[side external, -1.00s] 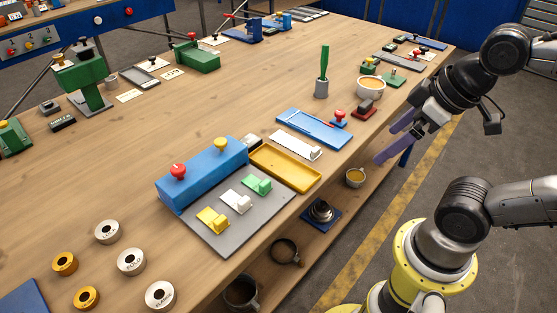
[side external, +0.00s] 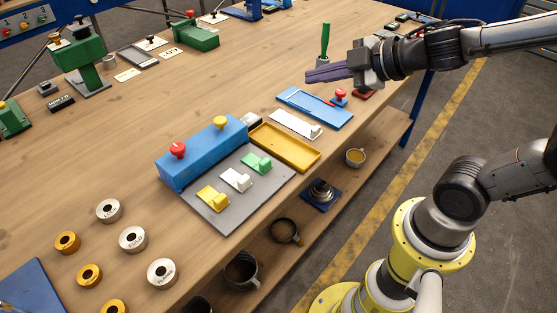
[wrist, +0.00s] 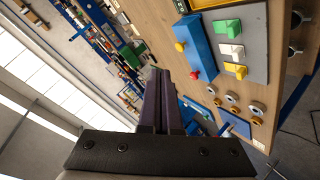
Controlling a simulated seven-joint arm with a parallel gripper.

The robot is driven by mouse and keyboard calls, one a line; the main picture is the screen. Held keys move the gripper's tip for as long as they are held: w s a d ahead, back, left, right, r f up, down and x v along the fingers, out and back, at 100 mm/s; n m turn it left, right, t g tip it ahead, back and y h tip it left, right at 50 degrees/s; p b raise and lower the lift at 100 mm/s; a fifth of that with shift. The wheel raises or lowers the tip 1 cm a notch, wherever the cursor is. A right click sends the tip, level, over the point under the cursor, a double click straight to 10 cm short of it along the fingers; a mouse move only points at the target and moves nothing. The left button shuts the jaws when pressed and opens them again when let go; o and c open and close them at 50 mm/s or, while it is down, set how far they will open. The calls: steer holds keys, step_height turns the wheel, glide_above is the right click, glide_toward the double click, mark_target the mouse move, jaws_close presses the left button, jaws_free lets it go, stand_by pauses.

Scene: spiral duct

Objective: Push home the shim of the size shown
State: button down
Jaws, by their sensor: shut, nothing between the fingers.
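Three small shim-like pieces with raised grips stand on a grey plate (side external: 217,218): yellow (side external: 212,198), white (side external: 237,180) and green (side external: 258,163). They also show in the wrist view as yellow (wrist: 236,70), white (wrist: 231,50) and green (wrist: 228,27). Behind them is a long blue block (side external: 200,155) with a red knob (side external: 178,150) and a yellow knob (side external: 220,123). My gripper (side external: 310,73), with long purple fingers, is shut and empty. It is above the bench, beyond and right of the block, touching nothing. I cannot make out a size marking.
A yellow tray (side external: 283,160), a white piece with a grip (side external: 297,124) and a blue tray (side external: 312,104) lie right of the block. A green-handled tool (side external: 325,42) stands behind my gripper. Several metal and brass rings (side external: 133,240) lie at the front left.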

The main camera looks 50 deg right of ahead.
steer(key=s+a+f+n+g+y, duration=0.2)
steer(key=a+f+n+g, duration=0.15)
steer(key=f, duration=0.25)
steer(key=n+g, duration=0.2)
steer(key=g, duration=0.1)
glide_toward(265, 172)
steer(key=shift+s+f, duration=1.2)
steer(key=shift+s, duration=0.65)
steer(key=shift+w+a+f+m+t+y, duration=0.2)
steer(key=shift+w+a+f, duration=0.1)
steer(key=shift+f, duration=0.25)
steer(key=shift+w+a+f+m+t+y, duration=0.1)
steer(key=shift+w+a+f+y, duration=0.1)
steer(key=shift+w+a+f, duration=0.25)
steer(key=w, duration=0.3)
steer(key=shift+d+f, duration=0.1)
steer(key=shift+w, duration=0.5)
steer(key=shift+w, duration=0.1)
steer(key=shift+w, duration=2.6)
